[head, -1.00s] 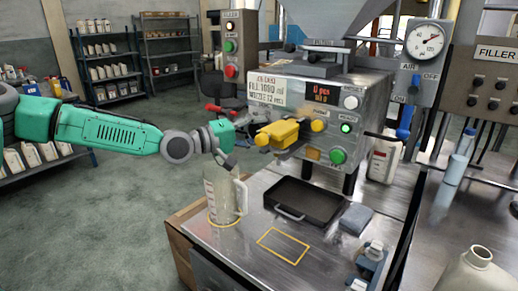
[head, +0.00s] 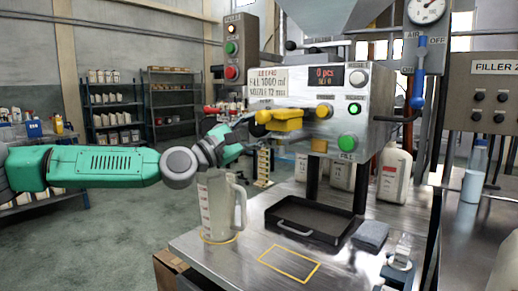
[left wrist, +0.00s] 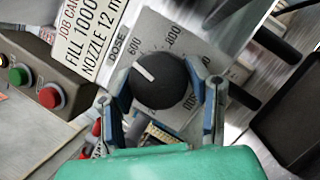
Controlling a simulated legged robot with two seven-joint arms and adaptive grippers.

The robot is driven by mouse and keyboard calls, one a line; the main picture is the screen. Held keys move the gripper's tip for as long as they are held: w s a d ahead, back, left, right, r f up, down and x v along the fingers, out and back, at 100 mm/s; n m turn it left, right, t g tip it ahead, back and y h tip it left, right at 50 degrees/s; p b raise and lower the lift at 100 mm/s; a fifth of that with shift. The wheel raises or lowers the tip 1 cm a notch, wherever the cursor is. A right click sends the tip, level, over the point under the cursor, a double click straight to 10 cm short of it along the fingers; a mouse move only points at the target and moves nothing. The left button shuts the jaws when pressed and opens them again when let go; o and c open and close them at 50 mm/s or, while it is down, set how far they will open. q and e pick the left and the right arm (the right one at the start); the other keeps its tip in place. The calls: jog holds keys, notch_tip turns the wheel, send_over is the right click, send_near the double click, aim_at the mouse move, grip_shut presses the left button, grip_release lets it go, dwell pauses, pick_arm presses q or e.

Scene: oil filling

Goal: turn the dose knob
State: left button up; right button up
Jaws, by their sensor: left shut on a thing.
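The black dose knob (left wrist: 160,82) sits on a grey dial plate marked DOSE in the left wrist view. Its white pointer line aims at the upper left, near the 600 mark. My left gripper (left wrist: 165,90) is shut on the knob, with one blue-padded finger on each side of it. In the head view my left gripper (head: 250,129) is at the left side of the filler's metal control box (head: 372,98), by the yellow spout part (head: 284,120). The knob is largely hidden there. My right gripper is not in view.
A clear measuring jug (head: 216,208) stands at the table's left edge below my left arm. A black tray (head: 308,220) lies under the filler, with a grey-blue cloth (head: 370,236) to its right. A yellow-outlined area (head: 289,264) in front is bare.

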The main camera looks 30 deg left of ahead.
pick_arm(q)
jog(key=n+y+b, duration=0.1)
jog(key=n+b, duration=0.1)
jog(key=f+n+t+y+b, duration=0.1)
jog(key=n+b, duration=0.1)
jog(key=n, duration=0.1)
jog(key=shift+f+b, duration=0.2)
jog(key=shift+b, duration=0.1)
jog(key=shift+r+n+t+y+b, duration=0.2)
jog(key=shift+n+t+y+b, duration=0.2)
jog(key=shift+n+y+b, duration=0.75)
jog(key=shift+n+h+p, duration=0.3)
jog(key=shift+n+h, duration=0.05)
jog(key=o, duration=1.1)
jog(key=shift+o, duration=0.3)
jog(key=shift+w+r, duration=0.1)
jog(key=shift+r, duration=0.05)
jog(key=shift+r, duration=0.1)
